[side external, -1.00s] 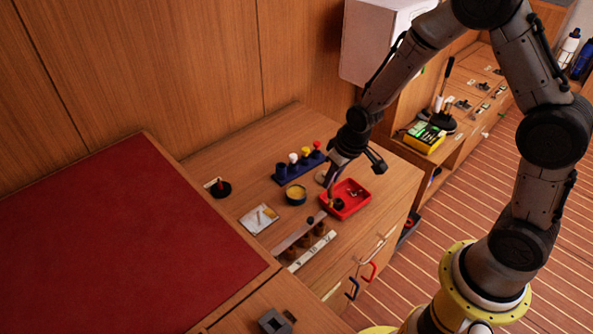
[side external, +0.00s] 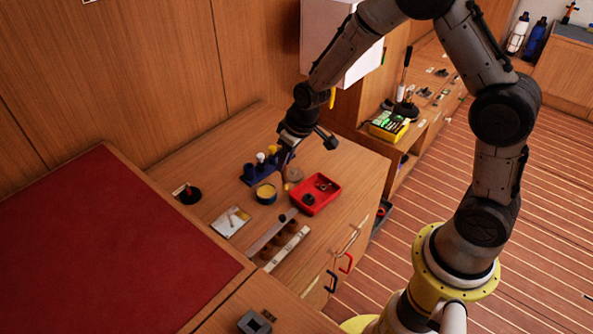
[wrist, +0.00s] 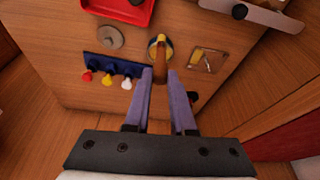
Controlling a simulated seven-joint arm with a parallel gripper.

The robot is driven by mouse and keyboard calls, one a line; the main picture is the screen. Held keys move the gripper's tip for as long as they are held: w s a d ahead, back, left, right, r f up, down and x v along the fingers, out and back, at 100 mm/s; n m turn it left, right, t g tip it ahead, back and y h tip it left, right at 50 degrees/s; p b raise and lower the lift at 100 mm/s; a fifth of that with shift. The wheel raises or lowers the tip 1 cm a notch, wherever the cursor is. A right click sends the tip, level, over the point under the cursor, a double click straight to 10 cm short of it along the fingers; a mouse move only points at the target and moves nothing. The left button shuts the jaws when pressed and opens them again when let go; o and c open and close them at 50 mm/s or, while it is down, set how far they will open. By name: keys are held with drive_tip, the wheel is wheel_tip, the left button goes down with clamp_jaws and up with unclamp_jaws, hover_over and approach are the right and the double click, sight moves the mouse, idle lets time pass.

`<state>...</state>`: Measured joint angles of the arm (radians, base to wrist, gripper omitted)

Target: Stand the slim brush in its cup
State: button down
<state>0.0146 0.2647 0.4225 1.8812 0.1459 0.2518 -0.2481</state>
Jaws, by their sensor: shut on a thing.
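My gripper (wrist: 160,75) is shut on a slim brown stick-like thing, taken as the brush (wrist: 160,65), between its two purple fingers in the wrist view. Its far end overlaps a round dark pot with yellow inside (wrist: 152,44); I cannot tell any contact. In the side view my gripper (side external: 283,160) hangs by the blue rack, and the brush cannot be made out. The pot (side external: 266,195) stands on the wooden top in front of the rack. A dark round holder (side external: 190,196) with something red stands farther left. I cannot tell which vessel is the brush's cup.
The blue rack (side external: 249,180) holds several coloured knobs. A red tray (side external: 325,205) with small dark parts lies to the right, near a round tan disc (side external: 293,174). A pale card (side external: 231,222) and a white strip (side external: 287,249) lie nearer the front.

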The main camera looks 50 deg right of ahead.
drive_tip(key=w+d+r, duration=0.1)
drive_tip(key=w+r, duration=0.1)
drive_tip(key=w, duration=1.3)
drive_tip(key=shift+d+r+n+t, duration=0.3)
drive_tip(key=shift+t, duration=0.1)
drive_tip(key=shift+f, duration=2.15)
drive_tip(key=shift+f, duration=0.25)
drive_tip(key=shift+f, duration=0.3)
drive_tip(key=shift+f, duration=0.7)
drive_tip(key=shift+f, duration=0.35)
drive_tip(key=shift+f, duration=1)
